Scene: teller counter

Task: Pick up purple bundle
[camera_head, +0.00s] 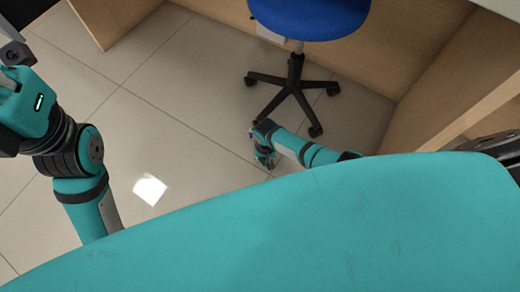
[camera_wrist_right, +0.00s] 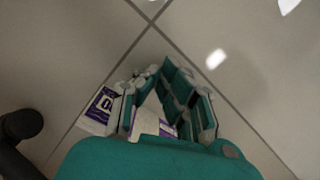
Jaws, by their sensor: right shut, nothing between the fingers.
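The purple bundle (camera_wrist_right: 101,106), white with purple bands, lies low by the floor at the left of my right gripper in the right wrist view. A white and purple part also shows behind the fingers, and I cannot tell if it is the same piece. My right gripper (camera_wrist_right: 170,92) is shut with nothing held, close over the bundle. In the head view my right gripper (camera_head: 266,160) points down near the floor, and I cannot make out the bundle there. My left arm is at the left edge, and its fingers do not show clearly.
A blue office chair (camera_head: 310,18) with a black wheeled base (camera_head: 293,88) stands just beyond my right gripper. Wooden counter panels (camera_head: 440,85) rise at the right and back. The tiled floor (camera_head: 175,95) at the left middle is clear.

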